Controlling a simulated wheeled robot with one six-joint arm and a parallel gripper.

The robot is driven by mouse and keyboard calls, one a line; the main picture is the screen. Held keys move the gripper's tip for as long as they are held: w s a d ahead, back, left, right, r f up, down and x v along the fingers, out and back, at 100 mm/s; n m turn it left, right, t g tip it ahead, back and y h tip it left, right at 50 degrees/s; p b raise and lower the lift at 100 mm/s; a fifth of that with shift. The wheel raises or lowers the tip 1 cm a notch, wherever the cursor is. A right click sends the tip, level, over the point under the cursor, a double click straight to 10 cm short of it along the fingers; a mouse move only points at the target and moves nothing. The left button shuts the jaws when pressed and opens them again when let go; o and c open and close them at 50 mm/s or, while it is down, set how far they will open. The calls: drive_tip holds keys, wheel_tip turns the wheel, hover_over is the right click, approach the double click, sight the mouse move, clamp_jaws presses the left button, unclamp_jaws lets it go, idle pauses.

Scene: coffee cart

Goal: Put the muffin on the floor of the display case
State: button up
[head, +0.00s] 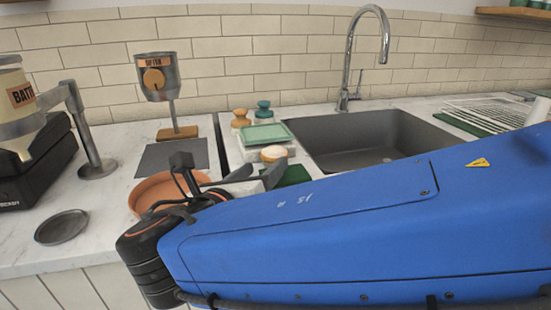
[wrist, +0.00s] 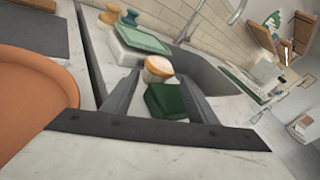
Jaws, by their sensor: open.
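A muffin (head: 274,153) with a pale domed top and tan side sits on the counter in front of a white box with a green lid (head: 266,135). It also shows in the wrist view (wrist: 158,69), framed between the fingertips and seemingly just beyond them. My gripper (head: 262,172) is open and empty, its two dark fingers spread in the wrist view (wrist: 159,78). A dark green block (wrist: 165,101) lies nearer than the muffin, also framed between the fingers. I cannot make out the display case in either view.
A sink (head: 375,140) with a tall faucet (head: 360,50) lies behind and right. A terracotta bowl (head: 150,190) stands left of my gripper, also in the wrist view (wrist: 40,95). A sifter on a stand (head: 158,78) and two small lidded jars stand behind. My blue arm hides the right counter.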

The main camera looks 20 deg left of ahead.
sight(269, 157)
drive_tip(key=shift+w+f, duration=0.15)
drive_tip(key=shift+w, duration=2.55)
drive_tip(key=c, duration=0.9)
